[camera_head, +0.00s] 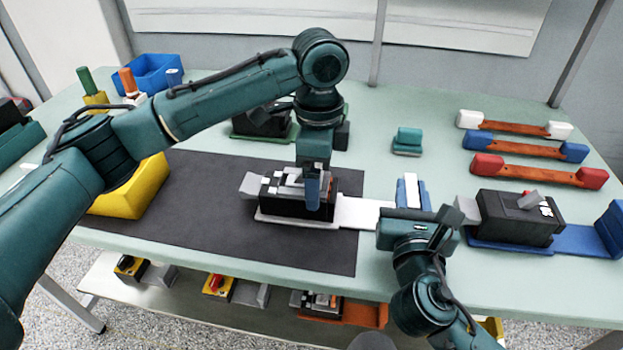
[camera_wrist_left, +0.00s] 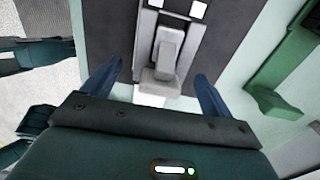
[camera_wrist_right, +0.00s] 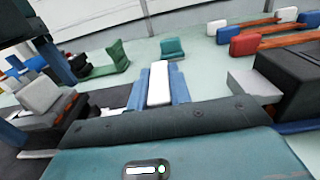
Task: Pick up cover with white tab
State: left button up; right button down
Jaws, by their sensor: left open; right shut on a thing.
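My right gripper (camera_head: 412,188) is shut on a flat white piece, which shows between its blue fingers in the right wrist view (camera_wrist_right: 159,82). It is held above the table's front part, between the middle breaker and the right breaker. I cannot tell whether this white piece is the cover's tab; no cover body is clear beneath it. My left gripper (camera_head: 313,188) is open above the black middle breaker (camera_head: 270,202). In the left wrist view its fingers stand apart on either side of a grey lever (camera_wrist_left: 165,62). The arm hides part of that breaker.
A black breaker (camera_head: 508,224) stands on a blue base at right. A small teal block (camera_head: 408,138) and several orange strips with coloured ends (camera_head: 535,173) lie farther back. A yellow bin (camera_head: 135,195) stands at left. The dark mat (camera_head: 210,220) has free room.

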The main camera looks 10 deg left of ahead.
pick_arm(q)
jog(key=shift+c, duration=0.5)
jog(key=c, duration=1)
jog(key=shift+c, duration=0.2)
jog(key=shift+r, duration=0.3)
jog(key=r, duration=0.6)
jog(key=shift+s+r, duration=0.2)
jog(key=shift+s, duration=0.2)
jog(key=s+r, duration=0.1)
jog(key=s, duration=1.6)
jog(key=shift+r, duration=0.2)
jog(key=shift+s, duration=0.1)
